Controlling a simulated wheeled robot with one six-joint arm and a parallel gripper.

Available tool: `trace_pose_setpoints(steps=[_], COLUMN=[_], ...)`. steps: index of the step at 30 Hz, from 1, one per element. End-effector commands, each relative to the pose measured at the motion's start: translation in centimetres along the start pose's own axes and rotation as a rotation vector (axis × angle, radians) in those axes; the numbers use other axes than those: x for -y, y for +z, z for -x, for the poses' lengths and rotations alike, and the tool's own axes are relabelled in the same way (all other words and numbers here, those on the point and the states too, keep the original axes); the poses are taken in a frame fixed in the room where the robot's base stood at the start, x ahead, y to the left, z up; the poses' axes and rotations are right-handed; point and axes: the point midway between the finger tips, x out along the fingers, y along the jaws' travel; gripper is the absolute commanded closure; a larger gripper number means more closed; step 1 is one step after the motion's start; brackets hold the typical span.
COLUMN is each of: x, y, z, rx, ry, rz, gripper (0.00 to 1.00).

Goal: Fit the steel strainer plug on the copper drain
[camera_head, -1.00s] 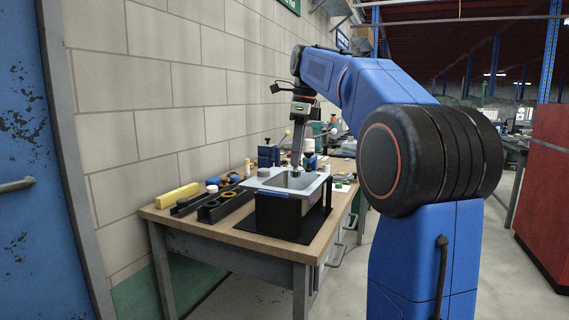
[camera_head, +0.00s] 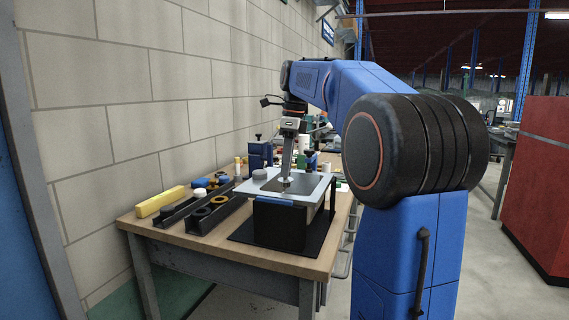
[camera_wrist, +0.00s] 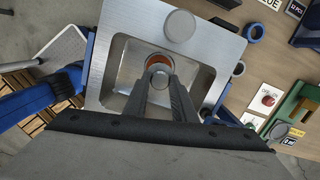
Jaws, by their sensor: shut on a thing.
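The sink (camera_head: 262,189) is a pale metal top with a dark basin, on a black stand on the workbench. In the wrist view its brushed deck (camera_wrist: 118,32) surrounds the basin. My gripper (camera_head: 286,181) reaches down over the basin. In the wrist view my gripper (camera_wrist: 160,80) is shut on the small round steel strainer plug (camera_wrist: 159,59). The copper drain (camera_wrist: 154,69) shows as an orange patch by the plug, mostly hidden by it and the fingers. I cannot tell whether plug and drain touch.
A grey disc (camera_wrist: 180,25) lies on the sink deck by the basin edge. Black trays with rings (camera_head: 205,212) and a yellow bar (camera_head: 160,201) lie left of the sink. A blue fixture (camera_head: 260,155) stands behind it. A block wall (camera_head: 120,110) runs along the bench.

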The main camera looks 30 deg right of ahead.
Motion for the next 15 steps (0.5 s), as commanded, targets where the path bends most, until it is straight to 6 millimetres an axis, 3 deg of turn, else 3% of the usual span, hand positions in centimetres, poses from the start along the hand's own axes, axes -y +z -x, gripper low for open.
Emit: trace_pose_setpoints(steps=[15], x=[0.0], y=[-0.4], z=[-3.4], rx=[0.000], ry=[0.000], rz=[-0.001], gripper=[0.99])
